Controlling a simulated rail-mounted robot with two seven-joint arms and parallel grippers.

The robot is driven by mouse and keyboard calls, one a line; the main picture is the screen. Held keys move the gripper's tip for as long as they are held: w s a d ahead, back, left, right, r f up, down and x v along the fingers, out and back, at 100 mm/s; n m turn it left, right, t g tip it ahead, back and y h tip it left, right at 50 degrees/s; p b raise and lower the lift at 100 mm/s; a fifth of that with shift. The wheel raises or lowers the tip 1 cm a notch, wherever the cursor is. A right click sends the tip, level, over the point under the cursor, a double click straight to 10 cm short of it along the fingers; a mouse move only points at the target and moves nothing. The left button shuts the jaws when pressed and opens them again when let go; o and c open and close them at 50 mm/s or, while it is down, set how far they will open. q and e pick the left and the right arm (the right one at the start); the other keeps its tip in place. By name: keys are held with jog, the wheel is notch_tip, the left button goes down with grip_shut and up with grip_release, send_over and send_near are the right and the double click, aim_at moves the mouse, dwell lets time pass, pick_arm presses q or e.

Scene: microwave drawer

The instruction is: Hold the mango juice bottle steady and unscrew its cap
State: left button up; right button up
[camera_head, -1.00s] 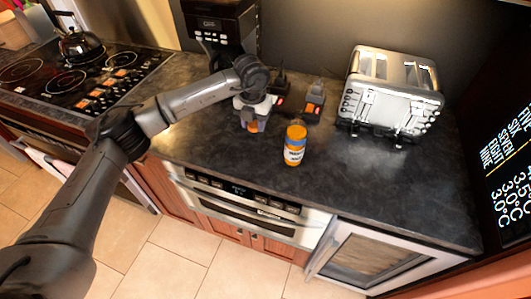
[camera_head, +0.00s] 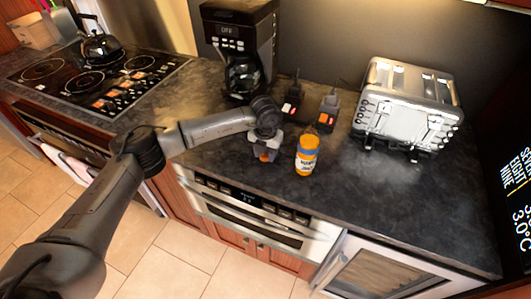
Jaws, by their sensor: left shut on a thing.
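An orange-yellow bottle (camera_head: 306,163) with an orange cap and a pale label stands upright on the dark counter, near its front edge. Its print is too small to read, so I cannot tell if it is the mango juice bottle. My left gripper (camera_head: 265,152) points down just left of it, apart from it. The gripper is shut on a small orange thing (camera_head: 264,158), which the fingers mostly hide. I cannot tell what this thing is. My right gripper is out of view.
A coffee maker (camera_head: 240,45) stands behind my left gripper. Two small dark devices with orange parts (camera_head: 292,105) (camera_head: 328,112) stand behind the bottle. A steel toaster (camera_head: 408,108) is to the right. The front right of the counter (camera_head: 400,205) is clear.

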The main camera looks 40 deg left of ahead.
aim_at(266, 154)
pick_arm(q)
jog(key=shift+w, duration=0.1)
jog(key=shift+f, duration=0.1)
jog(key=o, duration=1)
notch_tip(266, 154, up, 12)
jog(key=shift+r+p, duration=0.2)
jog(key=shift+p, duration=0.65)
